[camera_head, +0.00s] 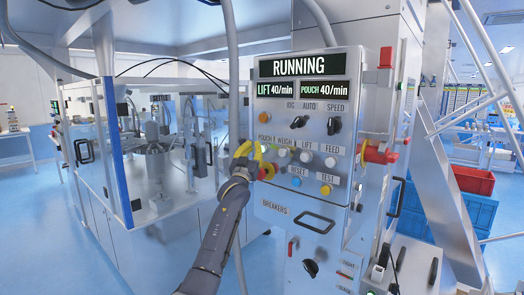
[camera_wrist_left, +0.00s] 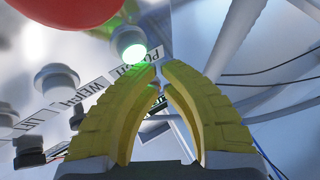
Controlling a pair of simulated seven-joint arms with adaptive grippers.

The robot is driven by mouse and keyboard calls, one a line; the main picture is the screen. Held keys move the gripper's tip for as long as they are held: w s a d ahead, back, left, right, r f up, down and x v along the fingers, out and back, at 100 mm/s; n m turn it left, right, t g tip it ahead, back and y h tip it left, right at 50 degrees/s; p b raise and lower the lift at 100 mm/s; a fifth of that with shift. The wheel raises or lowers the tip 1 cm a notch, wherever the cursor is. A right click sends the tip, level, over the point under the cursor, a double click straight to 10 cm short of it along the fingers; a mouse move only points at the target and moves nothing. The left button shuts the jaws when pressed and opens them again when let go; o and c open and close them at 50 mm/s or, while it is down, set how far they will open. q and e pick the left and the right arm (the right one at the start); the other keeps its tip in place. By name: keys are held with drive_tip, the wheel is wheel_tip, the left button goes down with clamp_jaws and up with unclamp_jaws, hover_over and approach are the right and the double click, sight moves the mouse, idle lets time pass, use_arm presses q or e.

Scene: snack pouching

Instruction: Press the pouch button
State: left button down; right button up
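The pouch button (camera_wrist_left: 128,43) glows green in the left wrist view, beside its upside-down POUCH label (camera_wrist_left: 137,66). In the head view the POUCH label (camera_head: 265,139) is at the left of the button row; the button below it is mostly hidden by my fingers. My left gripper (camera_head: 250,151) has yellow fingers at the panel's left edge. In the left wrist view its fingertips (camera_wrist_left: 161,67) are drawn together with nothing clearly held, just beside the button. I cannot tell whether they touch it. My right gripper is not in view.
The control panel (camera_head: 268,105) reads RUNNING. White weigh (camera_head: 283,153), lift (camera_head: 305,156) and feed (camera_head: 330,162) buttons continue the row. A red knob (camera_wrist_left: 78,8) looms close in the wrist view. A red handle (camera_head: 376,154) sticks out at the panel's right side.

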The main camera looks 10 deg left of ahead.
use_arm(q)
drive_tip(key=shift+w+d, duration=0.1)
drive_tip(key=shift+w, duration=0.05)
drive_tip(key=shift+w+d, duration=0.1)
drive_tip(key=shift+w, duration=0.1)
drive_tip(key=shift+w+d, duration=0.25)
drive_tip(key=shift+w, duration=0.2)
idle(1.1)
drive_tip(key=shift+s+a, duration=0.1)
drive_tip(key=shift+s, duration=0.05)
drive_tip(key=shift+s+a, duration=0.3)
drive_tip(key=shift+s, duration=0.35)
drive_tip(key=shift+s, duration=0.1)
drive_tip(key=shift+s+a, duration=0.4)
drive_tip(key=shift+s, duration=0.3)
drive_tip(key=shift+s+a, duration=0.35)
drive_tip(key=shift+s, duration=0.4)
drive_tip(key=shift+s+a, duration=0.4)
drive_tip(key=shift+s, duration=0.3)
